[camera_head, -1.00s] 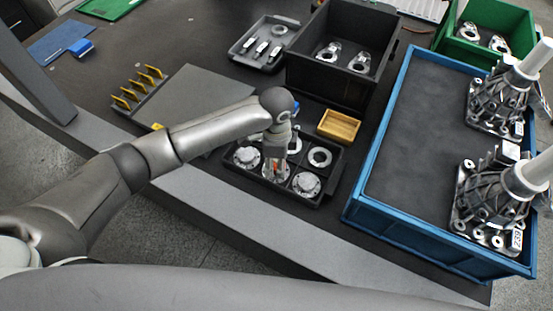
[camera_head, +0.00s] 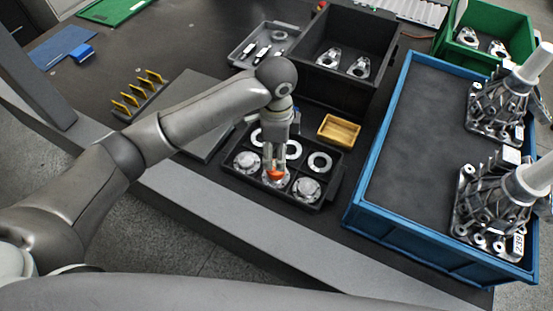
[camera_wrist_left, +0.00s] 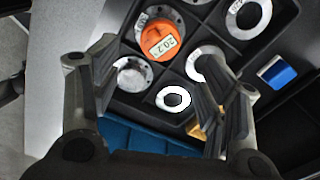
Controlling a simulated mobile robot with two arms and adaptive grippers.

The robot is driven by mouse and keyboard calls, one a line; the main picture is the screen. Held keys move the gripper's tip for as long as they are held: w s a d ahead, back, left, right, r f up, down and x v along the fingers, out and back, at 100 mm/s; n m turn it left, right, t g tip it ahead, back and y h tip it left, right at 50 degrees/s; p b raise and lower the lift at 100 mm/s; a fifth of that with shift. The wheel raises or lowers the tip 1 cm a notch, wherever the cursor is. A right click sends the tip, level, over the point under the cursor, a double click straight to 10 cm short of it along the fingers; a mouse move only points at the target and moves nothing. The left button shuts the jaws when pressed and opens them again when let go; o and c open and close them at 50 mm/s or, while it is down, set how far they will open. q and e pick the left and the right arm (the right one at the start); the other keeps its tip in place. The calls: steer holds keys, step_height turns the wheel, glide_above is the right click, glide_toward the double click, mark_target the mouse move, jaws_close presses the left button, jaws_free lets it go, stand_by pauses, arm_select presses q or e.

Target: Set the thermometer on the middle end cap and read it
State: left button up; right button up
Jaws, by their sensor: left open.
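The orange thermometer (camera_head: 276,175) sits on the middle end cap (camera_head: 267,182) in the front row of the black parts tray (camera_head: 234,178). In the left wrist view the thermometer (camera_wrist_left: 160,40) lies on the flanged cap (camera_wrist_left: 148,14). Its display faces up and appears to read 20.2. My left gripper (camera_head: 275,160) is just above the thermometer, pointing down. In the wrist view my left gripper (camera_wrist_left: 155,72) has its fingers wide apart, with nothing between them. Other end caps (camera_head: 247,161) (camera_head: 306,188) sit on either side. My right gripper is not in view.
Metal rings (camera_head: 320,161) fill the tray's back row. A yellow box (camera_head: 340,129) and a black bin (camera_head: 340,62) stand behind. A blue-rimmed crate (camera_head: 368,170) is at the right. A grey plate (camera_head: 182,92) and a rack with yellow pieces (camera_head: 140,92) are at the left.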

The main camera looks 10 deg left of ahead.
arm_select(q)
step_height(320, 180, up, 4)
steer(key=shift+f, duration=0.1)
stand_by(0.6)
